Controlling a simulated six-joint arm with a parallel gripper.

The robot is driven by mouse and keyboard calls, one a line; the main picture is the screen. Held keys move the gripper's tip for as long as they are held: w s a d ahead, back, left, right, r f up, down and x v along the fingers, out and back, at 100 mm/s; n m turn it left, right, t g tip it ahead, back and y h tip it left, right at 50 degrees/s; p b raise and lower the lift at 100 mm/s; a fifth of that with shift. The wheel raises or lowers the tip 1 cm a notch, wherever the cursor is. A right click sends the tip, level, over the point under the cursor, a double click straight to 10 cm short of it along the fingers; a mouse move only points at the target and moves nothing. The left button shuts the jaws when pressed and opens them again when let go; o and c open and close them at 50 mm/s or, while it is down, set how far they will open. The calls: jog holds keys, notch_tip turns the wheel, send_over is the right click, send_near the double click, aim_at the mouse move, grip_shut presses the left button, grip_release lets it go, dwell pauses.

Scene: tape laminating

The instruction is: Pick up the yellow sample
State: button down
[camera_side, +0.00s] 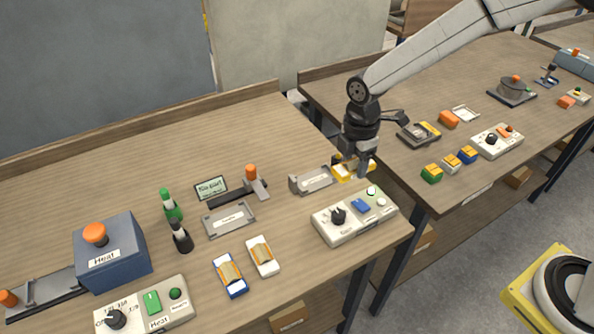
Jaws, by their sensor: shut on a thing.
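The yellow sample (368,168) is at the right edge of the left table, directly under my gripper (350,168). My gripper points down and its fingers are shut on the sample. The fingers hide part of the sample, and I cannot tell whether it touches the surface beneath it. A grey tray-like holder (313,180) stands just left of the sample.
A white control box (352,216) with a knob and buttons stands just in front of my gripper. Blue-edged (230,275) and white (262,256) samples lie nearer. A blue heat box (112,252) stands left. A second table (400,180) lies right, across a gap.

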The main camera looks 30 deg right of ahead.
jog(key=shift+s+d+r, duration=0.15)
jog(key=shift+s+r, duration=0.15)
jog(key=shift+s, duration=0.35)
jog(key=shift+s+d+r, duration=0.1)
jog(key=shift+s+r, duration=0.2)
jog(key=shift+s, duration=0.35)
jog(key=shift+s+a, duration=0.1)
jog(key=s+a+n, duration=0.4)
jog(key=s+a, duration=0.5)
jog(key=s, duration=0.4)
jog(key=shift+s+f+n, duration=0.15)
jog(key=shift+s+n, duration=0.15)
jog(key=shift+s, duration=0.05)
jog(key=shift+w, duration=0.1)
